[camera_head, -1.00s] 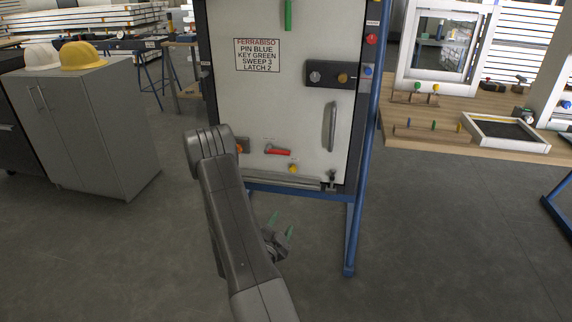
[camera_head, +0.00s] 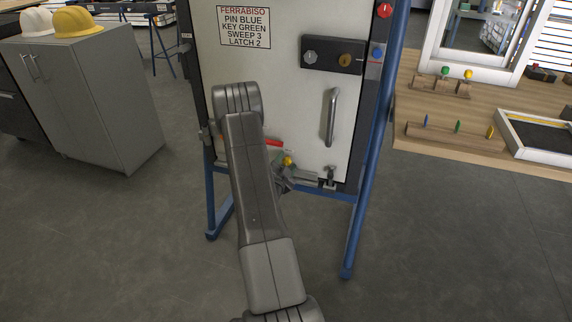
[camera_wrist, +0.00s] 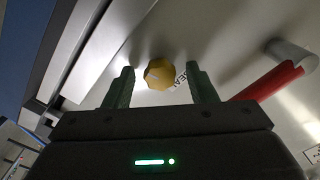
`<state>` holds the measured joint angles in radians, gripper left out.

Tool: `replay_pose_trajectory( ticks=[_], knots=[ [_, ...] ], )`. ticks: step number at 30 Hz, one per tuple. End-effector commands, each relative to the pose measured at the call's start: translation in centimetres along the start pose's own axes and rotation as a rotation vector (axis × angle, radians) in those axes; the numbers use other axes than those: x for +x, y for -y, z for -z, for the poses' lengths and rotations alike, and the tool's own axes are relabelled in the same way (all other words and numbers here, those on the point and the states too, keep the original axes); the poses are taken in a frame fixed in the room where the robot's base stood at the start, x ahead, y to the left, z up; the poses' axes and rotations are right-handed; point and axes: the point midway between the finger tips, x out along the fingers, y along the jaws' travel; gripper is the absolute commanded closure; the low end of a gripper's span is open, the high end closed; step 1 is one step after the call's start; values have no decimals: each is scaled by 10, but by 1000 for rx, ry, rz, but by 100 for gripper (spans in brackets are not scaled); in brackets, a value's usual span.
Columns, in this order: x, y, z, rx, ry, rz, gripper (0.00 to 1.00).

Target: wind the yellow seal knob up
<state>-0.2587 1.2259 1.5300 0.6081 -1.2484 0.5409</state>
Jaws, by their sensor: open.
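The yellow seal knob (camera_head: 288,161) sits low on the white door panel (camera_head: 290,110), just above the grey sill bar at the bottom edge. In the wrist view the knob (camera_wrist: 159,73) is a round, faceted yellow cap, with part of a "SEAL" label beside it. My gripper (camera_wrist: 163,84) is open, with one green finger on each side of the knob in that view. Whether the fingers touch the knob cannot be told. In the head view my arm and gripper (camera_head: 283,175) are close to the knob, and the arm covers part of the panel's lower left.
A red lever (camera_wrist: 268,84) lies right of the knob in the wrist view. A vertical grey handle (camera_head: 332,117) and a small bottom latch (camera_head: 330,175) are on the panel's right. The blue stand leg (camera_head: 368,190) runs down beside it. Open floor lies in front.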

Motion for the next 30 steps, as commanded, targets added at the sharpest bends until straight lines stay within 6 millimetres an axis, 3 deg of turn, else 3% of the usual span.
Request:
replay_pose_trajectory(
  ticks=[8, 15, 30],
  knots=[
    [1, 0, 0, 0, 0, 0, 49],
    [1, 0, 0, 0, 0, 0, 94],
    [1, -1, -2, -131, -2, 1, 93]
  ],
)
